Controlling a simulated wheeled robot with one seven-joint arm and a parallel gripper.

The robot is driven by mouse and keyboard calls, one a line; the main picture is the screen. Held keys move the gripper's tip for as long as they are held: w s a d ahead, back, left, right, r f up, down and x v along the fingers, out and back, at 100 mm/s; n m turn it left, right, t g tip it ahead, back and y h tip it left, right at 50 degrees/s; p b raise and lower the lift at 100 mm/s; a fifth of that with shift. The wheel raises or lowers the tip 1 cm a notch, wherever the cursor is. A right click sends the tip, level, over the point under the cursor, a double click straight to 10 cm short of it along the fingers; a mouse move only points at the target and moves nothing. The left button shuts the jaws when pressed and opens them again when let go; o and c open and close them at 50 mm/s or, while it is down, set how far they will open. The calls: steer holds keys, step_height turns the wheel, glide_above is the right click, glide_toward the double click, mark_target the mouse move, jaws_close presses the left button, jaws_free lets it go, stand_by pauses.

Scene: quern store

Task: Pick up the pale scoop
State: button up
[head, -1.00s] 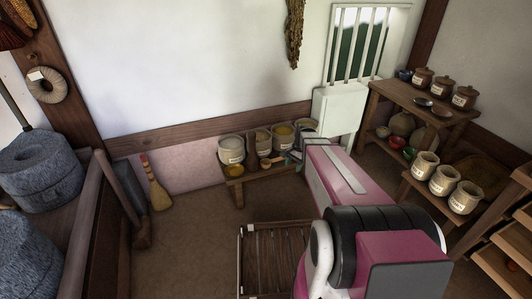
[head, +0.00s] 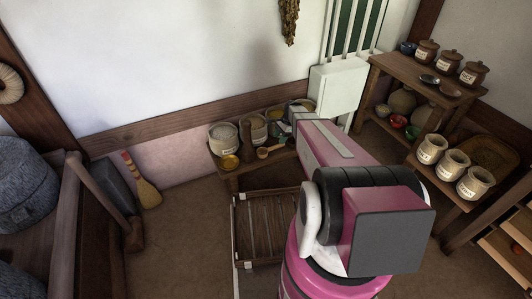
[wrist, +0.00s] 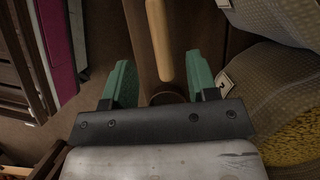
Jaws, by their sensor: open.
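The pale scoop (head: 263,153) lies on the low bench (head: 233,184) by the wall in the head view, in front of the grain sacks. In the wrist view its pale handle (wrist: 159,40) runs down from the top edge, between the lines of my two green fingers. A dark round rim below the handle, perhaps the scoop's bowl, is partly hidden by my gripper's body. My gripper (wrist: 158,68) is open and empty, one finger on each side of the handle. I cannot tell how far above it the fingers are. In the head view my arm hides most of the gripper.
Woven sacks (head: 223,136) stand close behind the scoop; one with yellow grain (wrist: 290,140) is near my right finger in the wrist view. A dark brown upright piece (head: 246,142) stands beside the scoop. A slatted rack (head: 262,230) is in front of the bench.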

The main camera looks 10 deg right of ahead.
mark_target(276, 146)
steer(key=shift+x, duration=3.25)
steer(key=shift+a+f, duration=0.1)
steer(key=shift+f, duration=0.1)
jaws_close()
